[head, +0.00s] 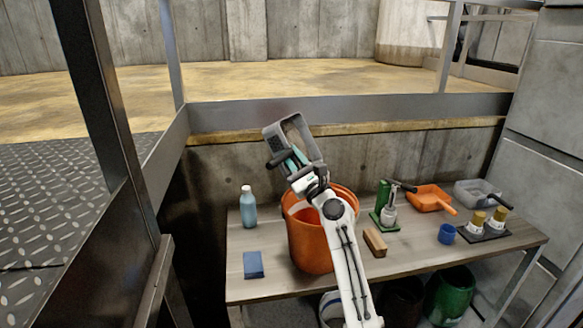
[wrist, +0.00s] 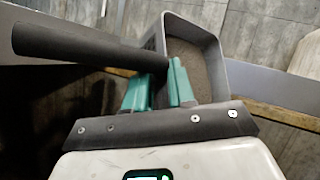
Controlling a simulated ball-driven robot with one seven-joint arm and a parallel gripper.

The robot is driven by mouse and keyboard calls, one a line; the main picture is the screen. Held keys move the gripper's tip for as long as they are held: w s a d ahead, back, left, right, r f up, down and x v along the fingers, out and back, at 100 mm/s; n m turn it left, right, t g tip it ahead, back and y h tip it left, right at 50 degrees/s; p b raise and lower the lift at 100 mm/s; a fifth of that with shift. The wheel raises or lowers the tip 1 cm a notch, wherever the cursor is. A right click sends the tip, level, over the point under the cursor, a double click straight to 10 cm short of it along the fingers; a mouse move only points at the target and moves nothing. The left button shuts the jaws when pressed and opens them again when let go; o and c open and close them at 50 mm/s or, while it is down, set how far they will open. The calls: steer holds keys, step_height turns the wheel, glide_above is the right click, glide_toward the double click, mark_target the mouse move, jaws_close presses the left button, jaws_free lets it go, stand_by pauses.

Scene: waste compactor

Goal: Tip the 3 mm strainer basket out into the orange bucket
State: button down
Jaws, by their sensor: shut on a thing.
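The grey strainer basket (head: 303,131) is up in the air above the orange bucket (head: 308,243), tilted in the head view. It also shows in the wrist view (wrist: 222,62), where a flat grey-brown surface fills its frame; I cannot tell whether that is mesh or contents. My gripper (head: 296,160) is shut on the basket's dark handle. In the wrist view its teal fingers (wrist: 168,82) close on the handle (wrist: 90,44). The bucket stands upright on the bench, its inside partly hidden by my arm.
The bench (head: 420,250) also holds a blue bottle (head: 248,208), a blue block (head: 253,264), a brown brush (head: 375,242), a green stand (head: 384,215), an orange scoop (head: 428,198), a grey tray (head: 476,192) and a blue cup (head: 447,234). A metal rail (head: 340,110) runs behind.

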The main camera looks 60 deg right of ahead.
steer(key=shift+s+f+m+t+h+b, duration=0.3)
steer(key=shift+m+h+b, duration=0.4)
steer(key=shift+b, duration=1.8)
steer(key=shift+s+f+m+t+h+b, duration=0.2)
steer(key=shift+s+m+t+h+b, duration=0.35)
steer(key=shift+b, duration=1.95)
steer(key=shift+s+f+m+t+h+b, duration=0.2)
steer(key=shift+m+h+b, duration=0.65)
steer(key=shift+b, duration=1.65)
steer(key=b, duration=0.2)
steer(key=f+m+h+b, duration=0.1)
steer(key=shift+s+f+h+b, duration=0.15)
steer(key=shift+s+h+b, duration=0.15)
steer(key=shift+b, duration=0.1)
steer(key=shift+b, duration=0.5)
steer(key=shift+p, duration=0.3)
steer(key=r+y+p, duration=0.1)
steer(key=p, duration=0.2)
steer(key=r+n+y+p, duration=0.1)
steer(key=p, duration=0.3)
steer(key=shift+w+r+n, duration=0.15)
steer(key=shift+w+n, duration=0.15)
steer(key=shift+w, duration=0.05)
steer(key=shift+w+n+y+p, duration=0.15)
steer(key=shift+n+y+p, duration=0.15)
steer(key=shift+p, duration=0.5)
steer(key=shift+w+f+n+g+y+p, duration=0.1)
steer(key=shift+f+n+g+y+p, duration=0.15)
steer(key=shift+p, duration=0.5)
